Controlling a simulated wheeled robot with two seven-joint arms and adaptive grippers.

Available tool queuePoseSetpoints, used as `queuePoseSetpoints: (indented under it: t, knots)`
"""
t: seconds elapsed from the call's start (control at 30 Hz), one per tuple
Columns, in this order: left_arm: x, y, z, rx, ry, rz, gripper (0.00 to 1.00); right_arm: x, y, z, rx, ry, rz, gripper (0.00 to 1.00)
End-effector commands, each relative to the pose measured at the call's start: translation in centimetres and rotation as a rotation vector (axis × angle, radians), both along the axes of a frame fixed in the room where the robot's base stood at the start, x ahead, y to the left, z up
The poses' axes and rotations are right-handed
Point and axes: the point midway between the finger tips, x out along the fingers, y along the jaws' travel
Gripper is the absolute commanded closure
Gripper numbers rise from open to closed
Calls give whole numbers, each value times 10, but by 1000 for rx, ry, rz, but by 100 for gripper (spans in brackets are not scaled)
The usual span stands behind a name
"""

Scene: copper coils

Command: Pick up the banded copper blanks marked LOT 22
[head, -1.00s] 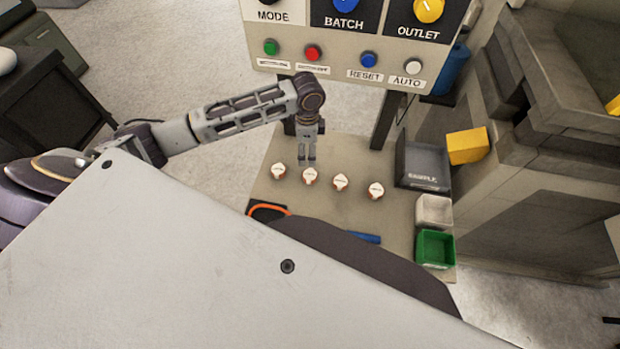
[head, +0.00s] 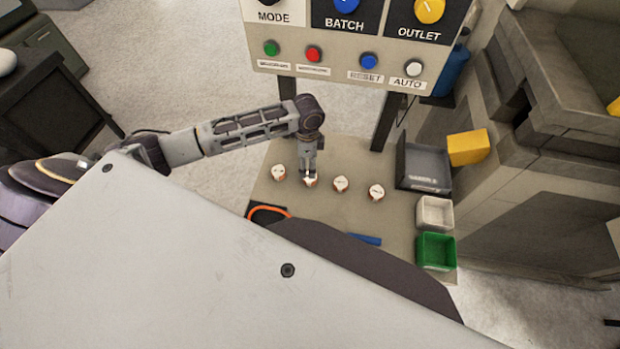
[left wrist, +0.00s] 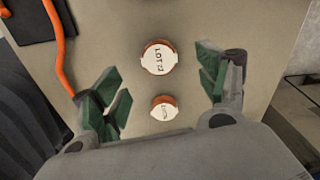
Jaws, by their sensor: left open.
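Several small copper-edged blanks with white tops stand in a row on the workbench, among them a leftmost one (head: 278,173), a third (head: 341,184) and a rightmost one (head: 376,192). My left gripper (head: 309,176) points down at the second blank from the left and partly hides it. In the left wrist view its two fingers (left wrist: 160,84) are spread apart. A larger-looking blank (left wrist: 158,57) lies between and just beyond the fingertips; its label reads LOT and what looks like 22. A smaller-looking blank (left wrist: 163,108) shows nearer the palm, its label unreadable. My right gripper is not in view.
An orange cable (head: 268,211) and a blue item (head: 365,239) lie at the bench's front. A grey tray (head: 424,168), a white bin (head: 435,212) and a green bin (head: 436,251) line its right side. A control panel (head: 340,70) stands behind.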

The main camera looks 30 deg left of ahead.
Motion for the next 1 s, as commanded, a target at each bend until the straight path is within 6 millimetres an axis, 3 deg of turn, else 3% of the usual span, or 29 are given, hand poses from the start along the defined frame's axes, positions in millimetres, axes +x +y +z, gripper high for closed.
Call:
queuePoseSetpoints:
  t: [0.2, 0.77, 1.0]
  knots:
    - [0, 0, -22, 0, 1, 1, 26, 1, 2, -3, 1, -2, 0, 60]
    - [0, -1, -31, 0, 0, 1, 26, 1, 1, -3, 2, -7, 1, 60]
    - [-1, -6, -55, -1, 2, 1, 26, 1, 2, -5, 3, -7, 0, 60]
